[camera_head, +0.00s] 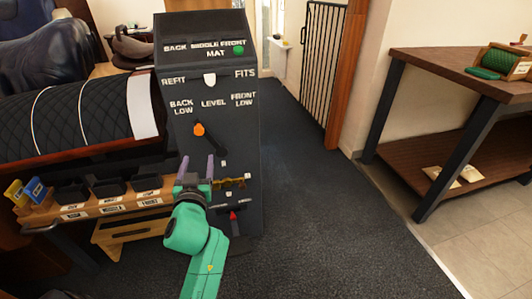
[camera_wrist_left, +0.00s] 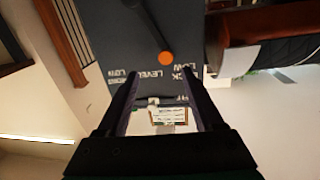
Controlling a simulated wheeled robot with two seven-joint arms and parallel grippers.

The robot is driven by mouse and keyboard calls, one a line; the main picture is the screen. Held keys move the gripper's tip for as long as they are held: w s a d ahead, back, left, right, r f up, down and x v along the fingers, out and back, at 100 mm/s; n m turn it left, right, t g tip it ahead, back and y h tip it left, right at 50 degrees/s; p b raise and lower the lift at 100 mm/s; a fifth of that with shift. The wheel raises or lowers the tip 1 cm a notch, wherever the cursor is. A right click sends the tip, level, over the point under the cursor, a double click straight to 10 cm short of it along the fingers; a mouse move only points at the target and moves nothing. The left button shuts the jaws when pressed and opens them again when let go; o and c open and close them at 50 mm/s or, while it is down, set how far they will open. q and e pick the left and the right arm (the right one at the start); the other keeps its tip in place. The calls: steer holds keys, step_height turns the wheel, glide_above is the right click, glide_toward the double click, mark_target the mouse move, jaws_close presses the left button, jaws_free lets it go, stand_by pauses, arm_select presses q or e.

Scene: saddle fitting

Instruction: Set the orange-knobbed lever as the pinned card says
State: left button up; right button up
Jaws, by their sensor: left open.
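The orange-knobbed lever (camera_head: 199,129) is on the front of a dark console (camera_head: 240,140). Its dark arm runs down and right from the knob, which sits between the BACK LOW and LEVEL labels. The orange knob also shows in the left wrist view (camera_wrist_left: 165,58), where the scene looks upside down. My left gripper (camera_head: 197,165) is open and empty, below the knob in the head view and apart from it. A white card in a brown frame (camera_wrist_left: 168,115) shows between the fingers in the left wrist view; its writing is too small to read. My right gripper is not in view.
A white knob (camera_head: 209,79) sits between REFIT and FITS, a green one (camera_head: 239,49) near FRONT, and a red pointer (camera_head: 233,215) low down. A wooden rail with dark blocks (camera_head: 110,188) lies left. A table (camera_head: 440,70) stands right; carpet between is clear.

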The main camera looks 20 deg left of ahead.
mark_target(199, 133)
arm_select(q)
steer(key=x, duration=0.4)
steer(key=r+x, duration=0.1)
steer(key=x, duration=0.4)
steer(key=a+x, duration=0.1)
steer(key=x, duration=0.4)
steer(key=shift+r, duration=0.35)
jaws_close()
steer(key=shift+f, duration=0.1)
stand_by(0.4)
